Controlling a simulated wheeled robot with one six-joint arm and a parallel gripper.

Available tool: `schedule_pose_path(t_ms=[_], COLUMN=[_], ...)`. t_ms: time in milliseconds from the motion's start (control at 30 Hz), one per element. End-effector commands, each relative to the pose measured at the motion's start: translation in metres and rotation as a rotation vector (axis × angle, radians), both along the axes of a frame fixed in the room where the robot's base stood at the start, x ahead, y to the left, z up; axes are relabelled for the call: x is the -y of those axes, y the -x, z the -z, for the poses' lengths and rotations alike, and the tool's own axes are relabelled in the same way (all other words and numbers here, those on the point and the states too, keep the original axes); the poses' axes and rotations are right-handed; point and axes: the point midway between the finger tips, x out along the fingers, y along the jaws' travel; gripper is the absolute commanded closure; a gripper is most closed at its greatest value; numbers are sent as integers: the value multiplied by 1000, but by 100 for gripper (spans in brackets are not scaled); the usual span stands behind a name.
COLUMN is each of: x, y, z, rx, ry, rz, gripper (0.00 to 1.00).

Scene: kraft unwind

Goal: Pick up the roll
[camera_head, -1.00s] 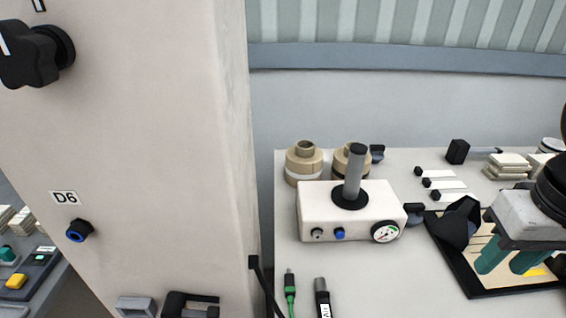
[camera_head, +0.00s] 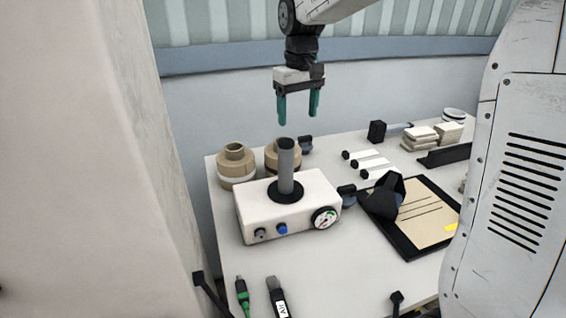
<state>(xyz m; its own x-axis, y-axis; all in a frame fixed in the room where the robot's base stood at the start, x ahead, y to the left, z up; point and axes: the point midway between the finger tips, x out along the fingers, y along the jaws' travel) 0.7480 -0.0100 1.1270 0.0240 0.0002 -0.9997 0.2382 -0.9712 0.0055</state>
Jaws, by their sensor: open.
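Two tan, roll-like cylinders stand at the back left of the table. The left roll (camera_head: 236,169) is upright, with a pale band and a hollow core at its top. The second roll (camera_head: 271,158) is partly hidden behind the grey post of a white box. My gripper (camera_head: 299,119) hangs in the air above the back of the table, fingers pointing down. Its two green fingers are apart with nothing between them.
The white box (camera_head: 262,222) with its upright grey post (camera_head: 287,165) stands in front of the rolls. A black-edged clipboard (camera_head: 425,208) lies to the right. Stacked pale blocks (camera_head: 420,137) are at the back right.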

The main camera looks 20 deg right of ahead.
Motion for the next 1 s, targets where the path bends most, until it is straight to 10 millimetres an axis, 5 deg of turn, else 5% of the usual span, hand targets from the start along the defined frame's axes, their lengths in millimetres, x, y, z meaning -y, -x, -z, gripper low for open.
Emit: schedule_pose_path(t_ms=[100, 300, 1000], x=[-4, -7, -10], y=[-43, -78, -83], z=[22, 42, 121], rx=[-16, -24, -25], ry=[0, 1, 1], rz=[-28, -55, -58], gripper=[29, 29, 29])
